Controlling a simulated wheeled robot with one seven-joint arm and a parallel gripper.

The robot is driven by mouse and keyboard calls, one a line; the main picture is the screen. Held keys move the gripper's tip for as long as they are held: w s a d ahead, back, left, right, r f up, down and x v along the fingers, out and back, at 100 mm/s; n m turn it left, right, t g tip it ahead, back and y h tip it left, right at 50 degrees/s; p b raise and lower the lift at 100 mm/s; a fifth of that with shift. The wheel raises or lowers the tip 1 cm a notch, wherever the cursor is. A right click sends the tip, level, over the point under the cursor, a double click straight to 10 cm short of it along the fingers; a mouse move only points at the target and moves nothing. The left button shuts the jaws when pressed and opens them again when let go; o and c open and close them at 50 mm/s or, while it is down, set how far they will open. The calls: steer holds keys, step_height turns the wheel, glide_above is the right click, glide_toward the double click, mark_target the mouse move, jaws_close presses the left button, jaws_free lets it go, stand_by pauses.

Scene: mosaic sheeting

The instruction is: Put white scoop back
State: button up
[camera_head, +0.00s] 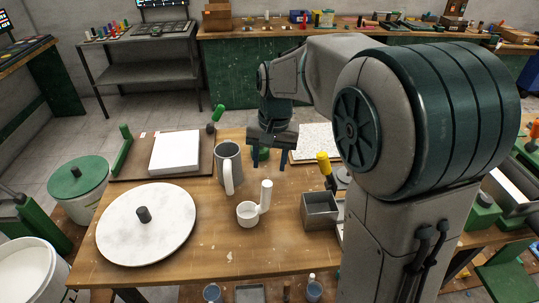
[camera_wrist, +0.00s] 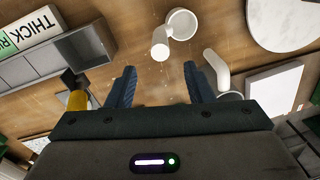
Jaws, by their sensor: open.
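The white scoop (camera_head: 247,214) stands on the wooden table in front of the grey jug, its cup at the left and its handle rising upright at the right. In the wrist view the scoop (camera_wrist: 182,24) is at the top centre, with the handle pointing toward the camera. My gripper (camera_head: 268,161) is open and empty, above the far part of the table, behind the scoop and apart from it. In the wrist view my gripper (camera_wrist: 163,85) shows both fingers spread, with bare wood between them. The scoop's holding place cannot be made out.
A grey jug (camera_head: 229,163) with a white handle stands close behind the scoop. A grey open box (camera_head: 320,213) is to its right, a round white disc (camera_head: 172,226) to its left. A yellow-topped tool (camera_head: 324,163) stands behind the box. A white slab (camera_head: 175,153) lies at the back left.

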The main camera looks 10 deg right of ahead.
steer(key=s+d+n+t, duration=0.1)
steer(key=s+d, duration=0.2)
steer(key=s, duration=0.6)
steer(key=s+d+r+n+t+h, duration=0.1)
steer(key=s+d, duration=0.3)
steer(key=s, duration=0.5)
steer(key=shift+s+d+r+n+t, duration=0.2)
steer(key=shift+n+t, duration=0.1)
steer(key=shift+t, duration=0.5)
steer(key=shift+a, duration=0.15)
